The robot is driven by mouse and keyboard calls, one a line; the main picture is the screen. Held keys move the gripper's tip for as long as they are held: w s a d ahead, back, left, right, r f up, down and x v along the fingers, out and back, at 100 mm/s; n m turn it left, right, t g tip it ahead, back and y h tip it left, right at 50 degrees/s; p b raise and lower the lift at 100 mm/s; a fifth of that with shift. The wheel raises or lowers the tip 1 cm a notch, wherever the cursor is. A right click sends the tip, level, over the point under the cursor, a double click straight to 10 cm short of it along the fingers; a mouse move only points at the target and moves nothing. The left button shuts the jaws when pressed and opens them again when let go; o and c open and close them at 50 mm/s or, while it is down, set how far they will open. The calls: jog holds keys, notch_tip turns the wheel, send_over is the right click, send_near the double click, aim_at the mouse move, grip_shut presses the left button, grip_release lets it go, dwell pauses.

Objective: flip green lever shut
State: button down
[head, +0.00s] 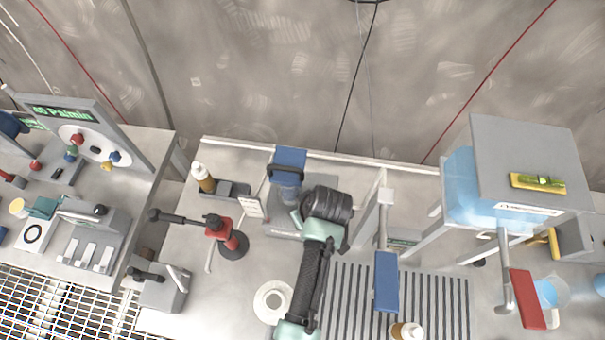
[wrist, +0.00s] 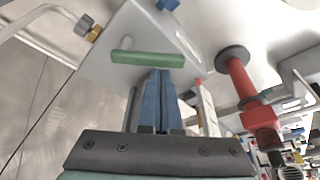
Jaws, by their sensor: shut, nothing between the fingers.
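The green lever (wrist: 147,58) shows in the wrist view as a flat bar on a short stem, in front of a pale grey box (wrist: 108,35). My gripper (wrist: 157,74) is shut and empty. Its fingertips point at the bar and overlap its lower edge in the picture, right of the bar's middle; I cannot tell whether they touch it. In the head view my mint and black arm reaches over the bench, and my fingers are hidden behind my wrist. I cannot make out the green lever in the head view.
A red valve (wrist: 240,80) stands right of my fingers in the wrist view; it is left of my arm in the head view (head: 219,229). A blue-topped device (head: 288,163) is behind my wrist. A blue paddle (head: 386,281) and slotted grate (head: 345,298) lie to the right.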

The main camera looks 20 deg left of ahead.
jog(key=shift+w+a+f, duration=0.1)
jog(key=shift+f, duration=0.35)
jog(key=shift+s+d+p, duration=0.35)
jog(key=shift+s+p, duration=0.05)
jog(key=shift+p, duration=0.05)
dwell(0.5)
jog(key=shift+s+d+r, duration=0.1)
jog(key=shift+s+d, duration=0.05)
jog(key=shift+d, duration=0.1)
jog(key=shift+s+d+p, duration=0.35)
jog(key=shift+d+p, duration=0.25)
jog(key=shift+d, duration=0.2)
jog(key=shift+d+n, duration=0.45)
jog(key=shift+n, duration=0.35)
jog(key=shift+d, duration=0.3)
jog(key=shift+a, duration=0.1)
